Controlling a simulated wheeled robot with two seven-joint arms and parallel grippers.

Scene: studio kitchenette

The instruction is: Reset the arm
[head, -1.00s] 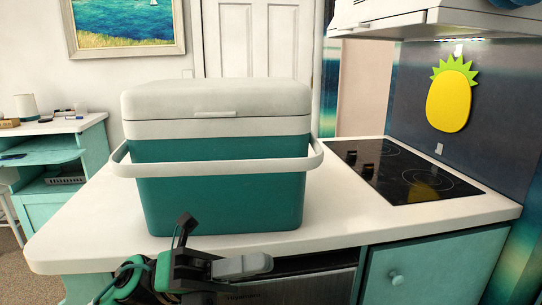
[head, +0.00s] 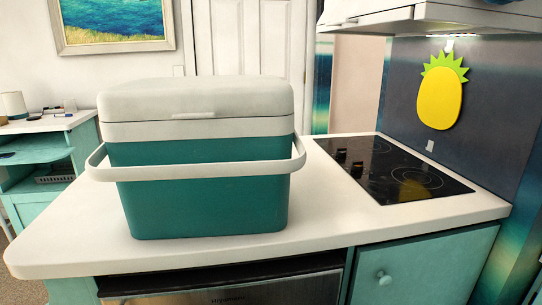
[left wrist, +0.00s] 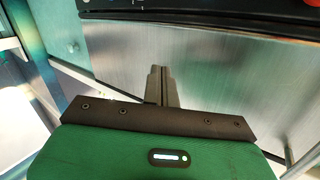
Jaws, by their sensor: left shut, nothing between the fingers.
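My left gripper (left wrist: 162,86) shows in the left wrist view with its fingers together and nothing between them. It points at the brushed-metal front of the appliance (left wrist: 215,80) under the counter; I cannot tell the exact gap. No arm shows in the head view. My right gripper is in neither view.
A teal cooler (head: 205,190) with a closed white lid and a white handle stands on the white counter (head: 70,240). A black cooktop (head: 390,168) lies at the right. A teal cabinet door (head: 425,275) is below. The counter's front edge is close.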

